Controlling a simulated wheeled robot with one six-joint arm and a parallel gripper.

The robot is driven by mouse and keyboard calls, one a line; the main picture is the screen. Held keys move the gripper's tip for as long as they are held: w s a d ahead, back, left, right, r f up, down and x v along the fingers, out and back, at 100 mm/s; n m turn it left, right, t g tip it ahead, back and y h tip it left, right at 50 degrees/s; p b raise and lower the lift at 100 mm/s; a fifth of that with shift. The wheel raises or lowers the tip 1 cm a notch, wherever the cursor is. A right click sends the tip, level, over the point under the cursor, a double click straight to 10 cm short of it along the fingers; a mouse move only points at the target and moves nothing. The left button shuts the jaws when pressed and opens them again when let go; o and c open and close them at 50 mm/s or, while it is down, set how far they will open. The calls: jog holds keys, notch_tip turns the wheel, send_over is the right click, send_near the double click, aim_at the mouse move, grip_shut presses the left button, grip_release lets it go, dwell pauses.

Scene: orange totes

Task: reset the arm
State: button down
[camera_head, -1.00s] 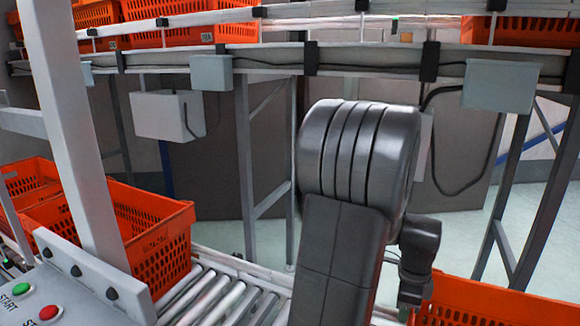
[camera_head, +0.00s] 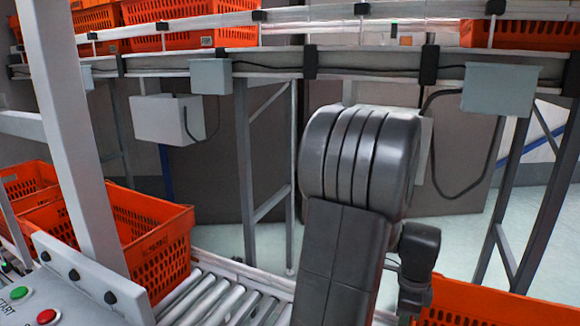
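My arm shows as a dark grey ribbed joint and link in the centre of the head view, standing in front of the conveyor. A smaller dark part of my arm hangs at its right, beside an orange tote (camera_head: 480,305) at the bottom right edge. My gripper's fingers do not show, so I cannot see whether they hold anything. Much of what lies behind the arm is hidden.
A roller conveyor (camera_head: 222,298) runs along the bottom. Orange totes (camera_head: 150,240) stand at left. An upper conveyor (camera_head: 390,66) carries more totes (camera_head: 187,20). A white post (camera_head: 72,130) and a button panel (camera_head: 45,300) are at left.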

jog(key=w+a+f+b, duration=0.15)
jog(key=w+a, duration=0.25)
jog(key=a, duration=0.4)
jog(key=w+a+f+b, duration=0.1)
jog(key=w+a+f, duration=0.15)
jog(key=a, duration=0.65)
notch_tip(320, 180, up, 11)
jog(key=s+n+p, duration=0.1)
jog(key=s+p, duration=0.1)
jog(key=shift+p, duration=0.4)
